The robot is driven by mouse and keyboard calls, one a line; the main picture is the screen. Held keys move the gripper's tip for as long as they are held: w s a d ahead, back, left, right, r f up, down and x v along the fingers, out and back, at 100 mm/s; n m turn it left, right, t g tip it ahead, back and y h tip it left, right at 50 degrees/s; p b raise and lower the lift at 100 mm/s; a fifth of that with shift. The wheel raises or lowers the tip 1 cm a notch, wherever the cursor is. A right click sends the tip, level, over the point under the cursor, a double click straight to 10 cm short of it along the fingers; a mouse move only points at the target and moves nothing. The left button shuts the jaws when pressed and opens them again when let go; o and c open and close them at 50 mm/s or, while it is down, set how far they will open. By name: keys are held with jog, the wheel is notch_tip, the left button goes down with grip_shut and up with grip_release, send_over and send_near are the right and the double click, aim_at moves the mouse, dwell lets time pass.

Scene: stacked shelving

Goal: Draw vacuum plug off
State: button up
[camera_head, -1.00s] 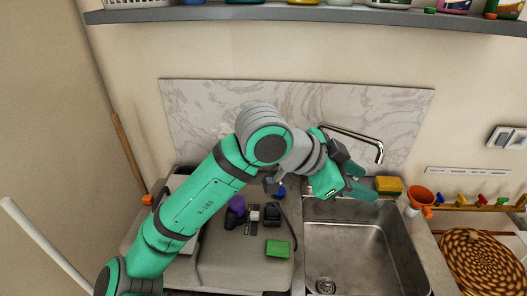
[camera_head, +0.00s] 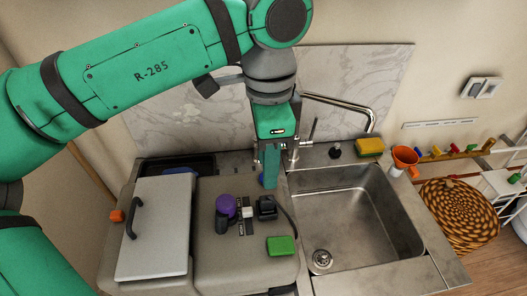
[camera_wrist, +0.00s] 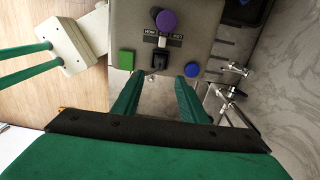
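A black block-like piece (camera_head: 266,207), which looks like the plug, stands on the grey unit (camera_head: 213,262) left of the sink. A dark cable runs along its right side. The black piece also shows in the wrist view (camera_wrist: 160,59), just beyond my fingertips and between their directions. My gripper (camera_head: 270,183) points down behind the black piece in the head view. In the wrist view my gripper (camera_wrist: 157,88) has its two green fingers apart with nothing between them. I see no contact with the black piece.
A purple knob (camera_head: 226,205) and a small labelled slider lie left of the black piece; a green block (camera_head: 281,245) lies in front. A blue round button (camera_wrist: 191,69) is near the right fingertip. The faucet (camera_head: 345,103) and sink (camera_head: 350,225) are to the right.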

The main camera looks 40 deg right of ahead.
aim_at(267, 198)
notch_tip(267, 198, down, 10)
dwell(0.5)
jog(key=shift+c, duration=0.3)
grip_shut()
